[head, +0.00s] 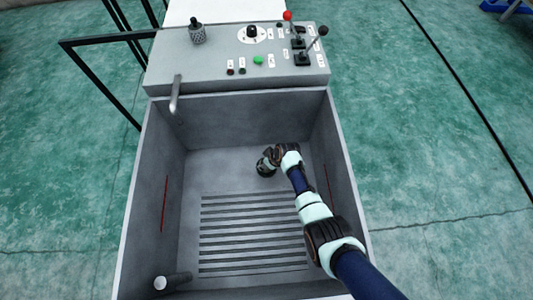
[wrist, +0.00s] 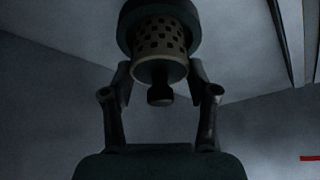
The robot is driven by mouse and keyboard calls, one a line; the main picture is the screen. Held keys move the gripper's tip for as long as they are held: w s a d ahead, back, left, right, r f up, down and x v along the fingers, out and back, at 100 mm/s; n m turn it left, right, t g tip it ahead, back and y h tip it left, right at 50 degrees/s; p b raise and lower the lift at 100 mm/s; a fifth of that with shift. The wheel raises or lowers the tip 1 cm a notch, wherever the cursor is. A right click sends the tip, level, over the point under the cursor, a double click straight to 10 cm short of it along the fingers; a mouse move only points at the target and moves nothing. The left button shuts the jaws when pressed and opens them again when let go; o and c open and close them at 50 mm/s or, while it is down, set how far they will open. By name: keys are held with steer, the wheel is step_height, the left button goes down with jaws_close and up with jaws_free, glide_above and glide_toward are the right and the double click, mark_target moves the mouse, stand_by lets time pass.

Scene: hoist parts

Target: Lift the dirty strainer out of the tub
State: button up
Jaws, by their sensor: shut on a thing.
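The strainer (wrist: 160,42) shows in the wrist view as a tan, perforated cylinder with a dark rim at the far end and a dark knob at the near end. My gripper (wrist: 159,75) has its two fingers on either side of the strainer's near end, shut on it. In the head view my gripper (head: 268,159) is inside the grey tub (head: 258,108), beyond the slatted floor grate. The strainer is mostly hidden there by my gripper and wrist, and I cannot tell its height above the floor.
A second perforated cylinder with a dark top (head: 197,34) stands on the control panel (head: 290,71) behind the tub, near levers, a dial and buttons. A spout (head: 175,94) hangs over the tub's back left. A pipe end (head: 171,281) sits at the front left. Tub walls surround my gripper.

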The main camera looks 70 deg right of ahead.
step_height(320, 180, up, 20)
steer(key=p, duration=1.1)
